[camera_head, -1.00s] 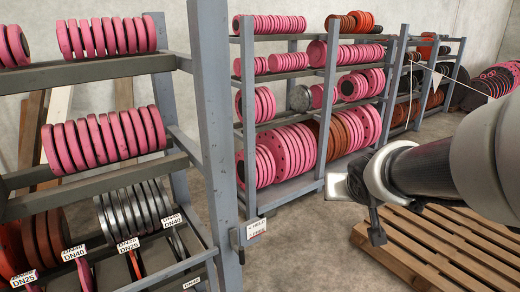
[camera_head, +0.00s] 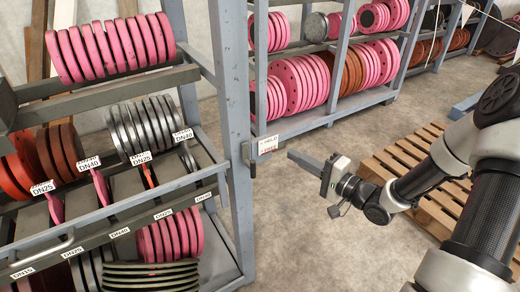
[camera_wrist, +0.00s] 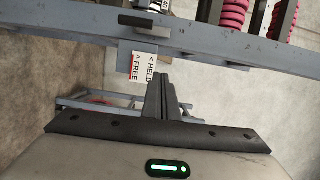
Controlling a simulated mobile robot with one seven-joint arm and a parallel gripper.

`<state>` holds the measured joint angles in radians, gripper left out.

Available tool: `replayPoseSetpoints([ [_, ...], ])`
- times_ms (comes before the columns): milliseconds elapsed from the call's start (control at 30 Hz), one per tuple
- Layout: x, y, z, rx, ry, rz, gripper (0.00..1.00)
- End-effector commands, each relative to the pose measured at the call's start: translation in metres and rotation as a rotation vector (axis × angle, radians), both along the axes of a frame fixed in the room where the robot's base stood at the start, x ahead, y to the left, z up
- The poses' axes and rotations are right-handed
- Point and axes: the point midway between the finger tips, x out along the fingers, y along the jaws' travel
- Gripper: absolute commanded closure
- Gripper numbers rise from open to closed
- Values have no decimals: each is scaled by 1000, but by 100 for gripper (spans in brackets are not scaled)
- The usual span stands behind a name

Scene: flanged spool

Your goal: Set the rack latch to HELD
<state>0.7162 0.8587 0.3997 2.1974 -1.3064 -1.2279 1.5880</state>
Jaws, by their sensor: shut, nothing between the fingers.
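The rack latch (camera_head: 248,153) is on the front post of the near grey rack, with a dark handle (camera_head: 252,168) hanging down. Beside it is a white label (camera_head: 268,145). In the wrist view the label (camera_wrist: 143,67) reads HELD and FREE, turned sideways, and a dark bar (camera_wrist: 135,20) on the post looks like the handle. My gripper (camera_head: 292,156) is shut and empty, to the right of the latch in the head view and apart from it. In the wrist view its closed fingers (camera_wrist: 161,78) point towards the post, their tips close beside the label in the picture.
The near rack holds pink, rust and steel flanges (camera_head: 142,127) on sloping shelves. A second rack (camera_head: 345,105) with more flanges stands behind. A wooden pallet (camera_head: 412,155) lies on the floor under my arm. The floor in front of the post is clear.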

Motion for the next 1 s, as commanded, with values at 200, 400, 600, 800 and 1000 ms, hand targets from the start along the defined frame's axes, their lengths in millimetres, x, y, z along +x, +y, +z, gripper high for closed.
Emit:
replayPoseSetpoints([
  [200, -2, 1, 1, 36, 3, 7, 100],
  [400, -1, 1, 1, 32, 2, 7, 100],
  [600, 11, 15, 1, 33, 0, 9, 100],
  [800, 38, 47, 1, 31, 0, 10, 100],
  [1000, 66, 78, 1, 31, 0, 9, 100],
])
